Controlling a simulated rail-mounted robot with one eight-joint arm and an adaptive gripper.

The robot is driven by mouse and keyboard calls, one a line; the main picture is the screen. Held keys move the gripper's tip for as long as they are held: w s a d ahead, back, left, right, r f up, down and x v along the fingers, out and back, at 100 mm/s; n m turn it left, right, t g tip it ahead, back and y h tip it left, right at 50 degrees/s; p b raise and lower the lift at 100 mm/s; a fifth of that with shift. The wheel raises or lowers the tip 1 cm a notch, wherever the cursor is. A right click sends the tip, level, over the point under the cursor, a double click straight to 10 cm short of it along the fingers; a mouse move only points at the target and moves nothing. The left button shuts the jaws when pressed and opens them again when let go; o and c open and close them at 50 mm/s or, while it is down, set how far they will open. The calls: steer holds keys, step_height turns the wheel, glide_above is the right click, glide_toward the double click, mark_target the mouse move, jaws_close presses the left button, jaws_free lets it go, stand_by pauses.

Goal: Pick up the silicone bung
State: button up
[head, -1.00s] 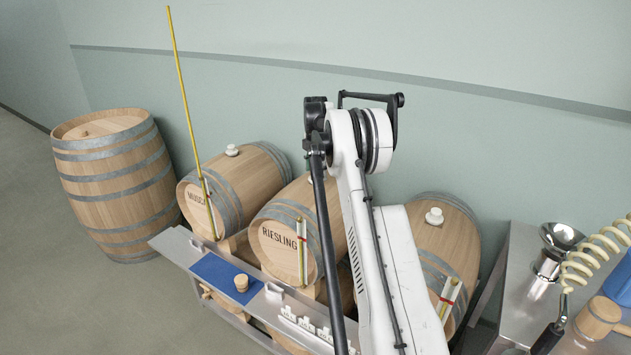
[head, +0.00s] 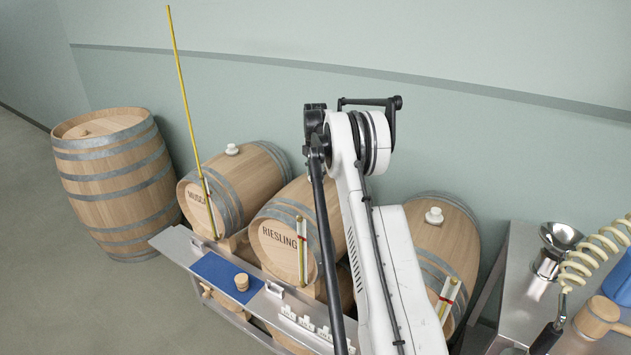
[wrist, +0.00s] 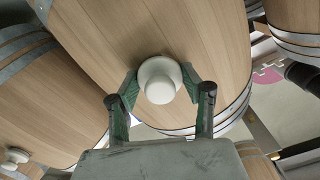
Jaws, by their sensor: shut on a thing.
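The silicone bung (wrist: 160,80) is white and round, and sits at the top of a wooden barrel (wrist: 165,30) in the wrist view. My gripper (wrist: 158,84) has its two green fingers on either side of the bung and is shut on it. Whether the bung is still seated in the barrel's hole is hard to tell from above. In the head view my arm hides the gripper and this bung. Similar white bungs sit on the Muscat barrel (head: 232,150) and on the right barrel (head: 434,216).
The Riesling barrel (head: 285,237) lies in the middle, partly behind my arm. A steel shelf (head: 170,243) with a blue mat (head: 212,269) and a small cork (head: 241,282) runs in front. A tall yellow rod (head: 185,95) rises at left. A steel table (head: 505,290) with a funnel (head: 560,237) stands at right.

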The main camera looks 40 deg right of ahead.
mark_target(315, 172)
steer(key=shift+r, duration=0.5)
steer(key=r, duration=0.2)
steer(key=r+b, duration=0.1)
steer(key=shift+a+r, duration=0.15)
steer(key=shift+a, duration=0.1)
steer(key=s+a+r, duration=0.2)
steer(key=a+r, duration=0.1)
steer(key=a, duration=0.2)
steer(key=s+a+r+b, duration=0.1)
steer(key=s+a+r, duration=0.1)
steer(key=a, duration=0.3)
steer(key=shift+s+r, duration=0.35)
steer(key=shift+r, duration=0.5)
steer(key=shift+a, duration=0.1)
steer(key=o, duration=0.7)
steer(key=c, duration=0.7)
